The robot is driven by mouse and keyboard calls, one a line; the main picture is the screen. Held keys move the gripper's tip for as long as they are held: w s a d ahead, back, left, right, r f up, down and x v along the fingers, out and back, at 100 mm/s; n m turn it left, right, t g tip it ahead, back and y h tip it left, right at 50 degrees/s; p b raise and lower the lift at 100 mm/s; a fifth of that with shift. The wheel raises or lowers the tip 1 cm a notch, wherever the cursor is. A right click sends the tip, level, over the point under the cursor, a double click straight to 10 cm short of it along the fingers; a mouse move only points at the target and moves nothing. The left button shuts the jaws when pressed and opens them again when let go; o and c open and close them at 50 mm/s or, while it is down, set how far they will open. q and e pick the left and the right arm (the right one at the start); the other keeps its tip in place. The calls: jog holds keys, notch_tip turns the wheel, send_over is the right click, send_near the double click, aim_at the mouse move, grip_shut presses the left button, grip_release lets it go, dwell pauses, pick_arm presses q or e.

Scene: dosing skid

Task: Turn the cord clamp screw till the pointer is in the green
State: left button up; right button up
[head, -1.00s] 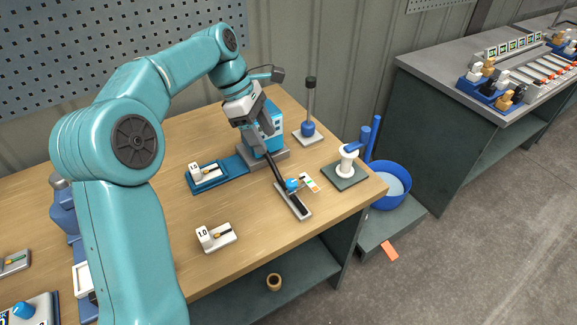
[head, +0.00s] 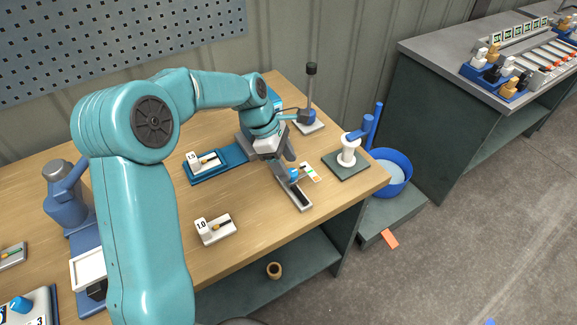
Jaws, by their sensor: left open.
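The cord clamp (head: 304,204) is a narrow light plate with a black cord on it, lying near the right front of the wooden bench. Its screw has a blue knob (head: 294,174). A small pale scale card (head: 310,172) with coloured bands lies just right of the knob. The pointer is too small to read against the bands. My left gripper (head: 284,166) is open, fingers down, just up and left of the blue knob. I cannot tell whether a finger touches it. My right gripper is not in view.
A white spool on a dark green plate (head: 344,169) stands right of the clamp. A block marked 1.0 (head: 215,228) lies in front, and another sits on a blue tray (head: 207,178). A blue bucket (head: 393,183) is beyond the bench edge.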

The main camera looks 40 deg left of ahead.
pick_arm(q)
jog(key=shift+x, duration=1.1)
jog(key=shift+w, duration=0.1)
jog(key=shift+c, duration=0.3)
jog(key=c, duration=1)
